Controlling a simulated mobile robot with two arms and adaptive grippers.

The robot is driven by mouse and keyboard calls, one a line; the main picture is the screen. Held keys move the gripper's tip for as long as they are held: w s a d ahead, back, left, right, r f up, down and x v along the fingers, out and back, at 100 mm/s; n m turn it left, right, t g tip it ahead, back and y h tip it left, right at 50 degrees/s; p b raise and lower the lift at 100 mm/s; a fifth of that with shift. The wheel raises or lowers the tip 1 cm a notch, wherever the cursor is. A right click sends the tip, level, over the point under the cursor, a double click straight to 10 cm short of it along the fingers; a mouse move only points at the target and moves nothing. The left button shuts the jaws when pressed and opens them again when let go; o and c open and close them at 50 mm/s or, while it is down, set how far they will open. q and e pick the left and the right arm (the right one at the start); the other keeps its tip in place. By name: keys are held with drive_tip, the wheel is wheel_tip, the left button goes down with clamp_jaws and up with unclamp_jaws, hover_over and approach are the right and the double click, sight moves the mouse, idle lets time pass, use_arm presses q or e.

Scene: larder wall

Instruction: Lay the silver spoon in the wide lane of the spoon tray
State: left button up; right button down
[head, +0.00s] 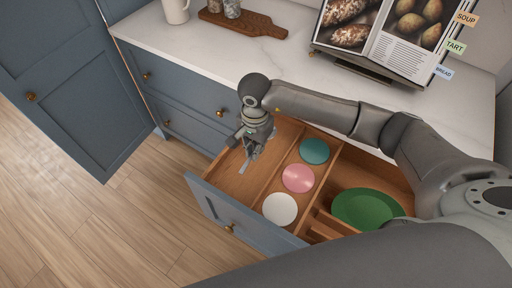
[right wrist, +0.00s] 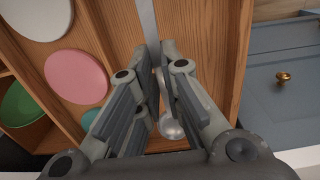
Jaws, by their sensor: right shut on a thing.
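The silver spoon is in my right gripper (head: 250,149), its thin handle end (head: 244,167) pointing down toward the drawer floor. In the right wrist view the shut fingers (right wrist: 163,72) hold the spoon; its handle (right wrist: 147,22) runs out beyond them and its round bowl (right wrist: 171,128) shows between them. The gripper is above the left lane (head: 226,167) of the open wooden drawer, a broad lane with nothing else seen in it. I cannot tell whether the spoon touches the floor. No separate spoon tray can be made out. My left gripper is out of view.
Teal (head: 314,151), pink (head: 298,179) and white (head: 280,209) discs fill the middle lane. A green plate (head: 366,208) lies in the right compartment. Wooden dividers (head: 276,165) separate them.

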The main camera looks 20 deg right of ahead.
drive_tip(key=shift+w+d+f, duration=0.3)
drive_tip(key=shift+w+f, duration=0.4)
drive_tip(key=shift+f, duration=0.15)
drive_tip(key=shift+w+f, duration=0.15)
drive_tip(key=shift+f, duration=0.05)
drive_tip(key=shift+w+d+f, duration=0.15)
drive_tip(key=shift+f, duration=0.05)
wheel_tip(320, 180, down, 2)
drive_tip(key=shift+w+f+p, duration=0.1)
drive_tip(key=shift+p, duration=0.9)
drive_tip(key=shift+f, duration=0.5)
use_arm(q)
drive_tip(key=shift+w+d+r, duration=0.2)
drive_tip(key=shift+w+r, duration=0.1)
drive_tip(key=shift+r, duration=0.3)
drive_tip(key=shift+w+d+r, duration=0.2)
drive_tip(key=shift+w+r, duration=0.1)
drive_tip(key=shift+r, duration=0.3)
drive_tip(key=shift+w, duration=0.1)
use_arm(e)
drive_tip(key=shift+f, duration=0.1)
